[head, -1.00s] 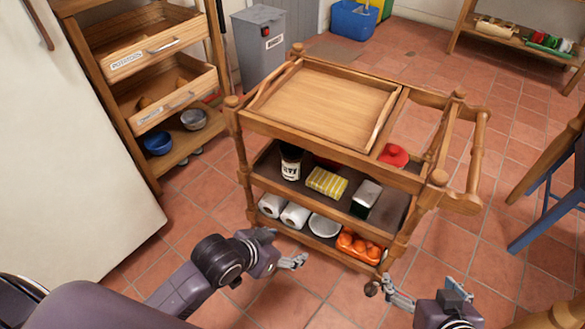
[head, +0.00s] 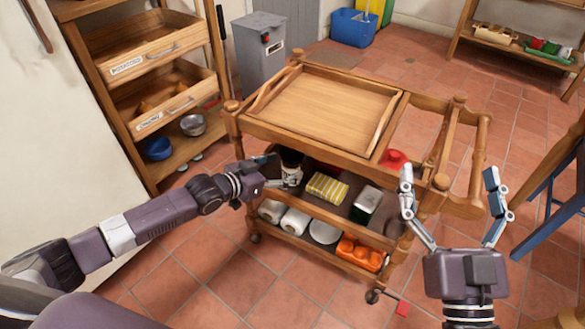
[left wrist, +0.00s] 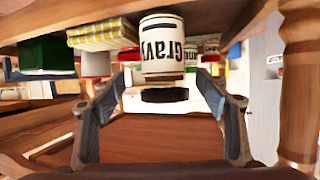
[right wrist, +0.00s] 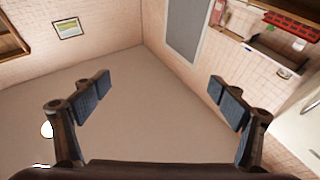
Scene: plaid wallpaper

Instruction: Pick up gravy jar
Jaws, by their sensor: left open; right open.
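The gravy jar (head: 291,171) is white with dark lettering and a dark lid. It stands on the middle shelf of the wooden trolley, near its left end. In the left wrist view the jar (left wrist: 163,50) appears upside down, its "Gravy" label facing the camera, ahead of and between the open fingers. My left gripper (head: 270,172) is at the jar, partly covering it in the head view; I cannot tell whether it touches. My right gripper (head: 453,195) is open and empty, raised in front of the trolley's right end.
Beside the jar lies a yellow striped packet (head: 327,187), then a green and white box (head: 366,204). The trolley's top tray (head: 325,105) overhangs the shelf. Paper rolls (head: 294,221) and an orange item (head: 359,252) sit below. A blue chair (head: 548,215) stands at right.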

